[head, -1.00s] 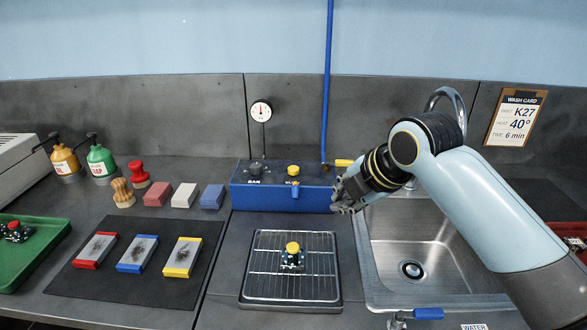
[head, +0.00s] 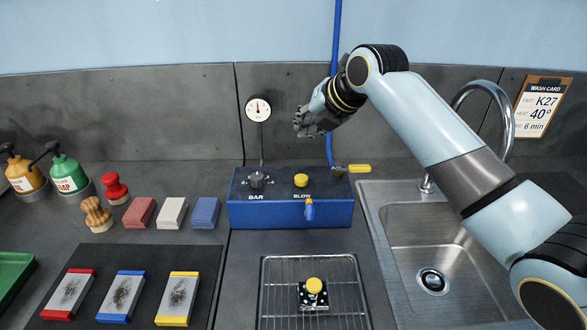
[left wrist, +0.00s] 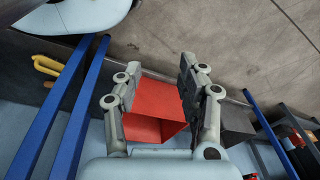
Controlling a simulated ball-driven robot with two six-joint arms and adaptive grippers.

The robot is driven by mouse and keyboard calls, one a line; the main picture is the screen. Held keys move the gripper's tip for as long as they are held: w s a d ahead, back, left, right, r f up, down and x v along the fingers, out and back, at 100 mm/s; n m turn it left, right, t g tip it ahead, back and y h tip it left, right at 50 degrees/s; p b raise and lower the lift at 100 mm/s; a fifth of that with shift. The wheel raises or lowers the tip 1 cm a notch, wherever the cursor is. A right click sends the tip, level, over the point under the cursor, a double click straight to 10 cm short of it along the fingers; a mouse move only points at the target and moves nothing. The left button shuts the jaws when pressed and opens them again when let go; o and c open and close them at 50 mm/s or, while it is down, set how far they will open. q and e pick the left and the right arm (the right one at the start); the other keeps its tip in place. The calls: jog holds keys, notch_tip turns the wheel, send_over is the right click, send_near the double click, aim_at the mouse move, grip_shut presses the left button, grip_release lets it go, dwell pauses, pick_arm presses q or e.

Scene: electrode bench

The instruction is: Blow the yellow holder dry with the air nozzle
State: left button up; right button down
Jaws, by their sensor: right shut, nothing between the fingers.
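The yellow holder (head: 314,294), a dark speckled block with a round yellow top, stands on the wire rack (head: 270,270) at the bottom middle of the head view. The blue air box (head: 240,212) stands behind it, with BAR and BLOW knobs. A small blue piece with an orange end (head: 309,210), perhaps the air nozzle, is at its front. My right gripper (head: 302,125) is shut and empty, up in front of the back wall above the box. My left gripper (left wrist: 155,90) is open in the left wrist view, with a red box-like thing (left wrist: 160,93) beyond its fingers.
A sink (head: 395,230) with a tall tap is at the right, under my right arm. A blue hose (head: 336,40) runs up the wall. Sponges (head: 205,211), a dark mat (head: 95,258) with three plates, brushes and bottles fill the left.

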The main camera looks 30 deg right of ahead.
pick_arm(q)
jog(key=s, duration=0.6)
pick_arm(e)
jog(key=b, duration=0.7)
send_over(304, 176)
notch_tip(304, 176, down, 8)
jog(key=shift+s+r, duration=0.1)
jog(key=shift+r, duration=0.1)
jog(key=shift+f+b, duration=0.3)
jog(key=shift+f, duration=0.2)
pick_arm(q)
notch_tip(304, 176, down, 8)
jog(key=w, duration=0.2)
jog(key=shift+g, duration=0.3)
jog(key=shift+w+r, duration=0.1)
jog(key=shift+w, duration=0.25)
pick_arm(e)
jog(key=shift+f, duration=0.15)
jog(key=shift+f, duration=0.3)
